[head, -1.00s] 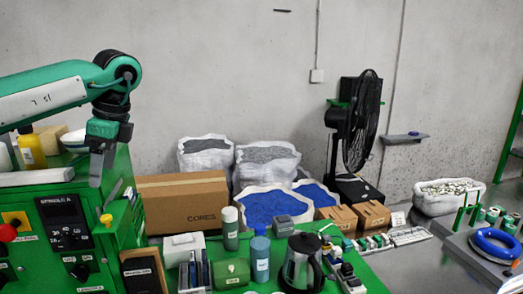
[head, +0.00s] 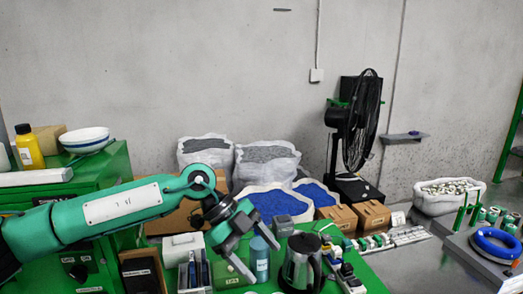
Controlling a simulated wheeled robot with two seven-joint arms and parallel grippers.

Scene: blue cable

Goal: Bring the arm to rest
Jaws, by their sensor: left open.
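My left gripper (head: 263,262) is at the end of my green left arm, which comes in from the left edge and reaches over the green table. Its two grey fingers are spread apart and point down to the right, with nothing held between them. In the picture the fingers overlap the blue bottle and the green box; I cannot tell if they touch either. The blue cable coil (head: 493,244) lies on the grey bench at the far right, well away from my gripper. My right gripper is not in view.
A kettle (head: 300,262) stands right of my gripper, near a blue bottle (head: 262,270) and a green box (head: 228,277). A green cabinet (head: 100,165) with a bowl (head: 84,139) stands at left. Sacks, cartons and a fan (head: 362,120) are behind the table.

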